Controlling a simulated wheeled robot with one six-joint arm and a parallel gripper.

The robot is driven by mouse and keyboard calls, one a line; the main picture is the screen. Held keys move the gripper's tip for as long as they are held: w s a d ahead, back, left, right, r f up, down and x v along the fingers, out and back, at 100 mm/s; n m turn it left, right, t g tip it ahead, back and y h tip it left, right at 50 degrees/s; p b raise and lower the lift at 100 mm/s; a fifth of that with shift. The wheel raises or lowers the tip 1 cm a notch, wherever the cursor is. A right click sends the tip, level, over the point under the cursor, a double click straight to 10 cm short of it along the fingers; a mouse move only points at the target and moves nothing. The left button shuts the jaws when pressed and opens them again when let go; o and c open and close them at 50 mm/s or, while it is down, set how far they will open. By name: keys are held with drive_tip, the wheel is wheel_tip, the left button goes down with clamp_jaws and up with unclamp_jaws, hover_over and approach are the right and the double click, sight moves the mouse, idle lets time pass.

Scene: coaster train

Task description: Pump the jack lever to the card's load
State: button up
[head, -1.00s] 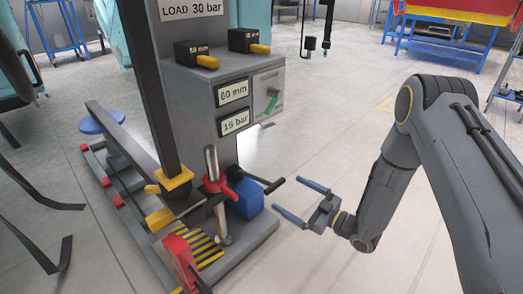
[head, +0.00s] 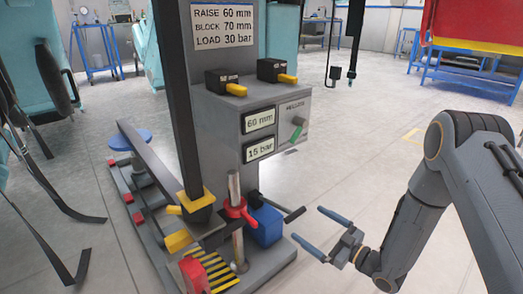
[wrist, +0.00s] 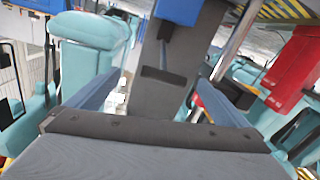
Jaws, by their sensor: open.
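The card (head: 223,27) reads RAISE 60 mm, BLOCK 70 mm, LOAD 30 bar. Below it, one display (head: 258,121) reads 60 mm and another display (head: 260,148) reads 15 bar. The jack lever's dark grip (head: 294,214) sticks out to the right beside the blue pump body (head: 266,226). My gripper (head: 308,224) is open and empty, its blue fingers pointing at the grip from the right, seemingly just short of it. The fingers also show in the wrist view (wrist: 155,100), with a dark bar near the right finger that may be the grip.
A red collar (head: 236,210) sits on the steel post left of the pump. A long dark beam (head: 150,160) lies to the left. The floor at right is open.

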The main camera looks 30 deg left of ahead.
sight(298, 215)
idle(0.3)
drive_tip(key=a, duration=0.1)
drive_tip(key=a+r+b, duration=0.1)
drive_tip(key=a, duration=0.1)
drive_tip(key=shift+a+r, duration=0.1)
drive_tip(key=shift+r, duration=0.2)
drive_tip(key=shift+t, duration=0.3)
drive_tip(key=b+x, duration=0.2)
drive_tip(key=x, duration=0.1)
drive_tip(key=f+b+x, duration=0.1)
drive_tip(key=b+x, duration=0.1)
drive_tip(key=x, duration=0.1)
drive_tip(key=b+x, duration=0.2)
drive_tip(key=x, duration=0.1)
drive_tip(key=shift+f, duration=0.15)
